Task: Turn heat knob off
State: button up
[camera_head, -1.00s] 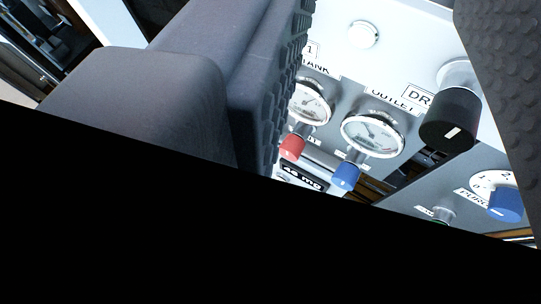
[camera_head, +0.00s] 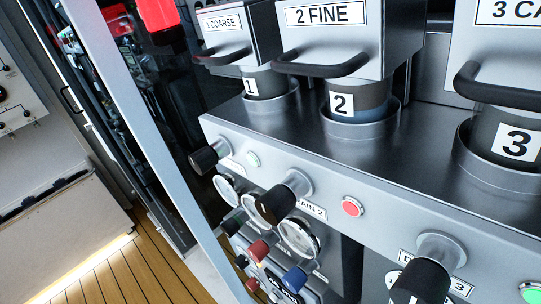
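No knob with a readable HEAT label shows. Larger black knobs stick out of the grey front above, one at left (camera_head: 205,158), one in the middle (camera_head: 277,204) by a label ending in 2, and one at bottom right (camera_head: 420,283). The lower right part of the panel is cut off by the frame. My gripper is not in view.
Hoppers labelled 1 COARSE (camera_head: 224,28) and 2 FINE (camera_head: 328,40), with black handles, stand over the grey unit, with a third at right. A red button (camera_head: 352,206) is on its front. A pale post (camera_head: 150,130) crosses at left; wooden floor (camera_head: 115,272) lies beyond.

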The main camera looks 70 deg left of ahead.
aim_at(241, 262)
jog(key=z, duration=0.1)
jog(key=k, duration=1)
jog(key=u, duration=0.35)
